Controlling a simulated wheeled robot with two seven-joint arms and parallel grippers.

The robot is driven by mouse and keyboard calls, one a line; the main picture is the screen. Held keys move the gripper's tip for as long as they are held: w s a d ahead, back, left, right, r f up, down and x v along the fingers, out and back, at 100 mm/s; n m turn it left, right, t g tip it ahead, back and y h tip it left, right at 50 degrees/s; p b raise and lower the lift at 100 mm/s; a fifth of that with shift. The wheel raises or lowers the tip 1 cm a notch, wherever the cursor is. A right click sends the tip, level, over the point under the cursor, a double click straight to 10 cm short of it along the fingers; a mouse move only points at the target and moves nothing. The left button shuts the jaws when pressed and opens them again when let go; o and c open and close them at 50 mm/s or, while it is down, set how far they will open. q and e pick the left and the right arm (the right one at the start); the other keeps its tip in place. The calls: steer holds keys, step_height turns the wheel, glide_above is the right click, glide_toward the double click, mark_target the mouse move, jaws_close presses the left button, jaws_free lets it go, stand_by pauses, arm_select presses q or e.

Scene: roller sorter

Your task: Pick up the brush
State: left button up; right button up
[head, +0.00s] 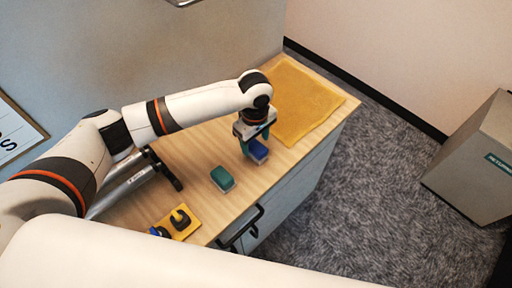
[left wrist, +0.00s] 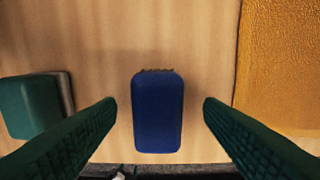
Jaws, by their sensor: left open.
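A blue brush (left wrist: 158,112) lies on the wooden counter between the two open fingers of my left gripper (left wrist: 160,112). Bristles show at its far end in the left wrist view. There is a gap between the brush and each finger. In the head view the blue brush (head: 258,152) sits just below my left gripper (head: 250,145), which partly covers it. A green block-like brush (head: 222,179) lies to the left and nearer; it also shows at the left of the left wrist view (left wrist: 28,106). My right gripper is not in view.
A yellow mat (head: 300,100) covers the far right of the counter (head: 190,150). A yellow tray (head: 182,222) with dark items sits at the near left. A black handle (head: 243,226) sticks out from the front. A grey bin (head: 475,160) stands on the carpet.

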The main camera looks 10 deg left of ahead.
mark_target(256, 146)
arm_select(q)
steer(key=f, duration=0.3)
steer(key=shift+s+d+f+p, duration=0.15)
steer(key=shift+s+p, duration=0.15)
steer(key=shift+p, duration=0.05)
steer(key=shift+f, duration=0.3)
steer(key=c, duration=1.1)
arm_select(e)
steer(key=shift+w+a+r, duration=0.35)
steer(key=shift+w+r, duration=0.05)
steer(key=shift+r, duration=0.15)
arm_select(q)
step_height(256, 146, up, 10)
steer(key=shift+r+b, duration=0.1)
steer(key=shift+b, duration=0.7)
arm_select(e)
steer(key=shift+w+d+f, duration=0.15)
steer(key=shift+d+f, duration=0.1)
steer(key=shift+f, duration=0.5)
